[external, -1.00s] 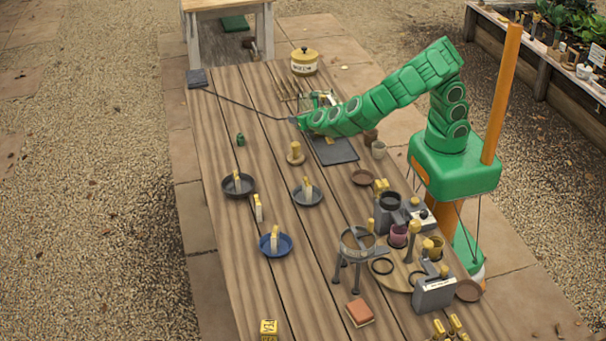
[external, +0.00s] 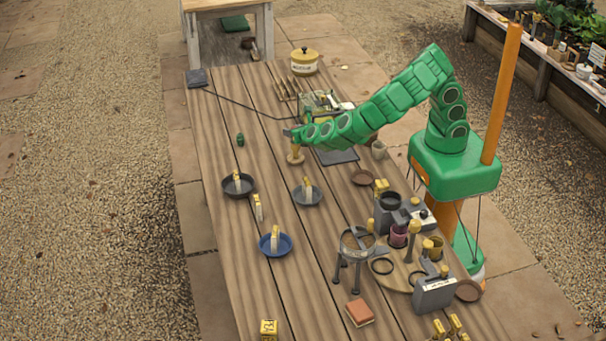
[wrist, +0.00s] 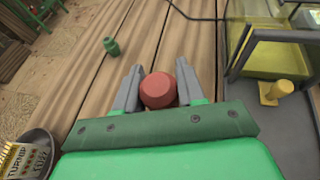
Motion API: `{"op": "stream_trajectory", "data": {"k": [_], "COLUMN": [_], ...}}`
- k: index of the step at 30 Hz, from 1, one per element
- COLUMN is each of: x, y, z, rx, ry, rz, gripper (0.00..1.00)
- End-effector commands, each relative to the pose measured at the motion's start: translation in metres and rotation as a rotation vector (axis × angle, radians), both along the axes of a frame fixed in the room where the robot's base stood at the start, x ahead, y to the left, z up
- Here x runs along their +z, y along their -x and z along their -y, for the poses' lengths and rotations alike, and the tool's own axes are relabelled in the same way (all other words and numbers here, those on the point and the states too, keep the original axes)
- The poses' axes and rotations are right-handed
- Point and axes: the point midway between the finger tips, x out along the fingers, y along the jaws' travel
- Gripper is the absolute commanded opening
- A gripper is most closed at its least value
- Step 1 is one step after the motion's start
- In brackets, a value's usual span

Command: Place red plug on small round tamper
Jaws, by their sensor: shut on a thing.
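My gripper (wrist: 158,88) is shut on the red plug (wrist: 158,91), a rounded red piece between its two grey fingers in the wrist view. In the external view my gripper (external: 291,133) is over the middle of the table, and I cannot make out the plug there. The gap between plug and tamper cannot be told.
A small green bottle-like piece (external: 240,140) stands to the left. Dark pans (external: 238,194) and a blue dish (external: 275,254) with labels are nearer the camera.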

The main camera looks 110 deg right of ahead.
Motion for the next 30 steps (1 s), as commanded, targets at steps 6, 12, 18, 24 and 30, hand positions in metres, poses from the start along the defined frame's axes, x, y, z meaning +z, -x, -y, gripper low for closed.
{"op": "stream_trajectory", "data": {"k": [6,12,18,24,30], "x": [-0.003,-0.002,-0.002,0.003,0.01], "y": [0.0,0.0,0.0,0.001,0.006], "z": [0.0,0.0,0.0,-0.005,-0.024], "rx": [0.0,0.0,0.0,0.001,0.002], "ry": [0.0,0.0,0.0,0.001,-0.002], "rz": [0.0,0.0,0.0,0.001,0.002], "gripper": [0.42,0.65,0.65,0.65,0.65]}}
